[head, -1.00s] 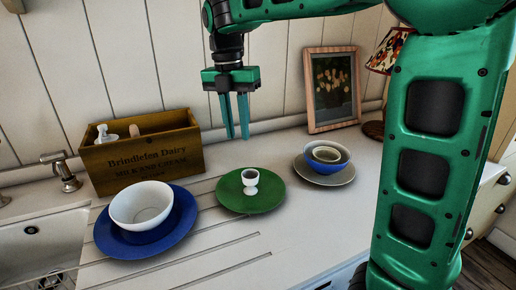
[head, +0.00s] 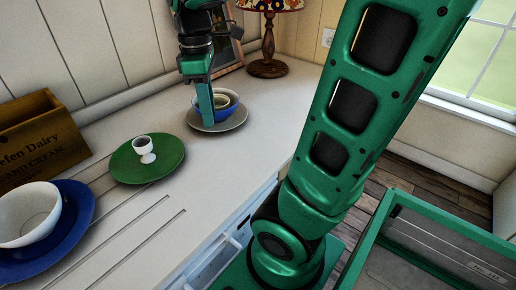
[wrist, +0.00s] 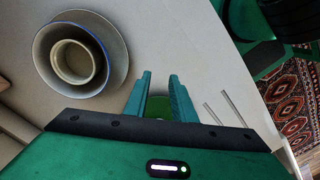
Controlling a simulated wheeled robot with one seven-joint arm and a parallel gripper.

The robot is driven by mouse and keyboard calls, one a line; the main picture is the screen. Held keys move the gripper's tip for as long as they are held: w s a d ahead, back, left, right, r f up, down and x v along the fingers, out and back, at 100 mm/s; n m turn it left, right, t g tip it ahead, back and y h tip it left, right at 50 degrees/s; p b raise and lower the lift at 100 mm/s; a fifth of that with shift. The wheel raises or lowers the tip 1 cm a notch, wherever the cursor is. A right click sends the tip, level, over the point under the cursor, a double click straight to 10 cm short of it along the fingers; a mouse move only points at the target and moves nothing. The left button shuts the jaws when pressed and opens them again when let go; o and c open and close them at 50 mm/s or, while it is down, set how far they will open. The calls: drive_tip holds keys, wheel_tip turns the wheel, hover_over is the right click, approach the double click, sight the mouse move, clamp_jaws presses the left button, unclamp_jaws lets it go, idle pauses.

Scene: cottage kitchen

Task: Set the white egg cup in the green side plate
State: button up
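The white egg cup (head: 144,148) stands upright on the green side plate (head: 165,167) on the counter, in the head view. A bit of the green plate (wrist: 158,106) shows between my fingers in the wrist view; the egg cup cannot be made out there. My gripper (head: 206,122) points down, to the right of the green plate and apart from it. In the head view it overlaps the left side of the stacked bowls. In the wrist view (wrist: 159,76) its two fingers are apart with nothing between the tips, so it is open and empty.
Nested bowls (head: 226,102) on a grey plate (head: 236,121) stand right of the green plate. A white bowl (head: 28,213) on a blue plate (head: 82,196) is at left, before a wooden crate (head: 55,142). A lamp (head: 267,66) stands behind. The counter's front strip is clear.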

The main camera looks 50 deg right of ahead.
drive_tip(key=s+d+f+m, duration=0.1)
drive_tip(key=s+f+m, duration=0.1)
drive_tip(key=s+m, duration=0.2)
drive_tip(key=s+d+f+m, duration=0.1)
drive_tip(key=s+f+m, duration=0.1)
drive_tip(key=s+m, duration=0.2)
drive_tip(key=s+d+f+m, duration=0.1)
drive_tip(key=s+f+m, duration=0.2)
drive_tip(key=s+m, duration=0.2)
drive_tip(key=shift+d+f+m, duration=0.1)
drive_tip(key=shift+d+m, duration=0.2)
drive_tip(key=shift+s+f+m+t, duration=0.3)
drive_tip(key=shift+s+m, duration=0.1)
drive_tip(key=shift+m, duration=0.1)
drive_tip(key=shift+w+d+f, duration=0.1)
drive_tip(key=shift+w+f, duration=0.15)
drive_tip(key=shift+w, duration=0.5)
drive_tip(key=shift+s, duration=0.1)
